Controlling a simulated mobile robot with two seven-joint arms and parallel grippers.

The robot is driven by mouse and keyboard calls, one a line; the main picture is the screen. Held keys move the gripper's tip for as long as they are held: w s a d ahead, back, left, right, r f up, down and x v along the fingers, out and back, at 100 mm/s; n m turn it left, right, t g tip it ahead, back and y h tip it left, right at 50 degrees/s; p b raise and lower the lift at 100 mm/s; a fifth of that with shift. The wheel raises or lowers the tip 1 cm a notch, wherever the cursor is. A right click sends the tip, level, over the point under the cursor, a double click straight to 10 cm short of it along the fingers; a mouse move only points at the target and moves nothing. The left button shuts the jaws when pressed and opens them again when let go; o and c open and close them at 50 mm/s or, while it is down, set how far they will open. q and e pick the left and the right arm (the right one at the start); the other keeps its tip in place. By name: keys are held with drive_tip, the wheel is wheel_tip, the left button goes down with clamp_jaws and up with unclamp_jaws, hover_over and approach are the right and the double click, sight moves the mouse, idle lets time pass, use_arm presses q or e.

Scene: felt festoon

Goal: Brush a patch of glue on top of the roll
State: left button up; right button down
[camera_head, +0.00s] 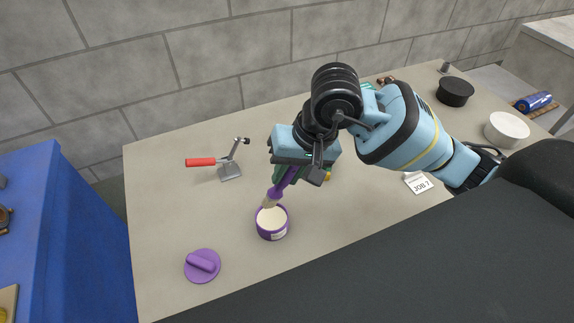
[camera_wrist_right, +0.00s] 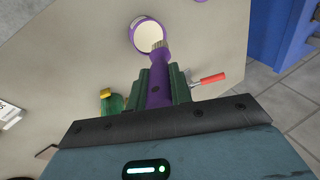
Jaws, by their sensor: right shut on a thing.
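My right gripper (camera_head: 284,177) is shut on a purple brush (camera_head: 275,192) and holds it tilted, bristles down, at the glue pot. The purple glue pot (camera_head: 272,232) stands open on the table, with pale glue inside. In the right wrist view the brush (camera_wrist_right: 158,94) points at the pot (camera_wrist_right: 148,36), its bristles overlapping the near rim; I cannot tell whether they touch the glue. A blue cylinder (camera_head: 534,102), which looks like a roll, lies on a brown mat at the far right, away from the brush. My left gripper is not in view.
A purple lid (camera_head: 202,266) lies left of the pot. A red-handled clamp (camera_head: 203,162) stands behind it. A black round container (camera_head: 455,92), a white one (camera_head: 507,129) and a "JOB 7" card (camera_head: 418,183) are on the right. The table's left part is mostly clear.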

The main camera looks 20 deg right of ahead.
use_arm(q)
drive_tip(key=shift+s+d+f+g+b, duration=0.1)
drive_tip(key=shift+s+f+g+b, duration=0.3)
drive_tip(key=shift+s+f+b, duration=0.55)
use_arm(e)
wheel_tip(320, 180, down, 5)
drive_tip(key=shift+r, duration=0.2)
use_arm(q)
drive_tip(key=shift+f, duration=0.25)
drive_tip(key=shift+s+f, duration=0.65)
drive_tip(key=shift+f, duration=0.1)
use_arm(e)
drive_tip(key=shift+s+f, duration=0.15)
drive_tip(key=shift+f, duration=0.55)
idle(1.4)
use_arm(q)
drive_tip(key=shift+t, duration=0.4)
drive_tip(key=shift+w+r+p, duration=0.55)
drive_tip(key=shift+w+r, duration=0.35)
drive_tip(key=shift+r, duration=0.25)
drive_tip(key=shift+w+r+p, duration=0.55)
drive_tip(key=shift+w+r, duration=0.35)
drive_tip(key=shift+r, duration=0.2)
use_arm(e)
drive_tip(key=shift+r, duration=3.7)
